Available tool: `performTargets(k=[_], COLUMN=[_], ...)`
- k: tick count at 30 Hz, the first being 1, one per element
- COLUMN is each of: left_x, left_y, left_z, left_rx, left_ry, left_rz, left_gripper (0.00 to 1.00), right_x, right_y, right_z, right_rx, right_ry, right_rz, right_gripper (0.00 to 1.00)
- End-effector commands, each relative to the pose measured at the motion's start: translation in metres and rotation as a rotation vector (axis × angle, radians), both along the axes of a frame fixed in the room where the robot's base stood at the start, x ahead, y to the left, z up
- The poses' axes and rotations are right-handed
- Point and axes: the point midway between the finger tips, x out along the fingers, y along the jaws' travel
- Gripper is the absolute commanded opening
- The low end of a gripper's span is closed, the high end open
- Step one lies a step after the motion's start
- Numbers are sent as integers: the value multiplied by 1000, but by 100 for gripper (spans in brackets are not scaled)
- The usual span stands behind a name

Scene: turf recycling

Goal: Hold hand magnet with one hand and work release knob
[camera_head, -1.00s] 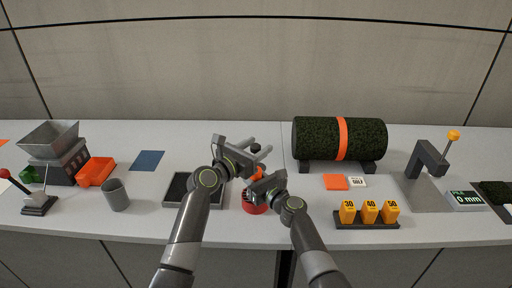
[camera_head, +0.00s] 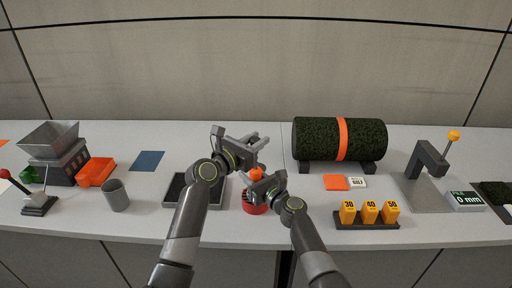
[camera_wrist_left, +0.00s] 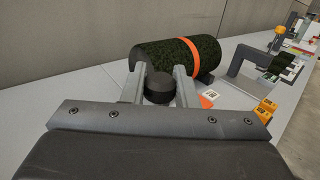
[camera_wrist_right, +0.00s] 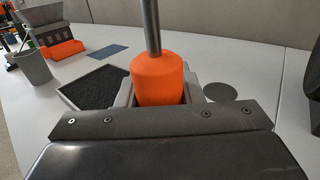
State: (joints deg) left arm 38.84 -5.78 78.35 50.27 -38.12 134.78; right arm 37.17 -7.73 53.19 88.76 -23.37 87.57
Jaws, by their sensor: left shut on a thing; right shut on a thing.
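The hand magnet has an orange handle (camera_head: 256,173) above a red round base (camera_head: 254,208). In the right wrist view the handle (camera_wrist_right: 160,82) stands between the fingers, with a metal rod (camera_wrist_right: 151,28) rising from its top. My right gripper (camera_head: 263,186) is shut on the handle. My left gripper (camera_head: 254,147) is above it, shut on the black release knob (camera_wrist_left: 159,88), which shows between its fingers in the left wrist view. The head view largely hides the knob, and the base is partly hidden by the right gripper.
A dark-filled tray (camera_head: 216,206) lies just left of the magnet. A grey cup (camera_head: 116,197), orange bin (camera_head: 96,172) and hopper machine (camera_head: 55,150) stand further left. A turf roll (camera_head: 340,139) on its cradle, yellow blocks (camera_head: 369,213) and a grey bracket (camera_head: 427,160) are to the right.

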Motion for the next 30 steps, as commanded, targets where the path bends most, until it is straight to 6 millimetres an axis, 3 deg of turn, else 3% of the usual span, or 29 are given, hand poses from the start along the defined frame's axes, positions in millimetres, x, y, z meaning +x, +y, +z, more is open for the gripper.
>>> performTargets(k=[3, 12, 13, 18, 30], left_x=[0, 0, 0, 0, -4], left_y=[0, 0, 0, 0, 4], left_z=[14, 19, 19, 18, 15], left_rx=[0, -2, -2, -1, 0], left_ry=[-5, -7, -7, -6, -1], left_rz=[4, 4, 4, 4, 4], left_gripper=[0, 0, 28, 49, 49], right_x=[-2, -2, -2, -2, -2], right_y=[-1, -1, -1, -1, -1], right_z=[-8, -8, -8, -8, -8], right_rx=[-4, -6, -6, -5, -4], right_ry=[12, 11, 11, 11, 12], right_rz=[1, 1, 1, 0, 1], right_gripper=[0, 0, 0, 0, 0])
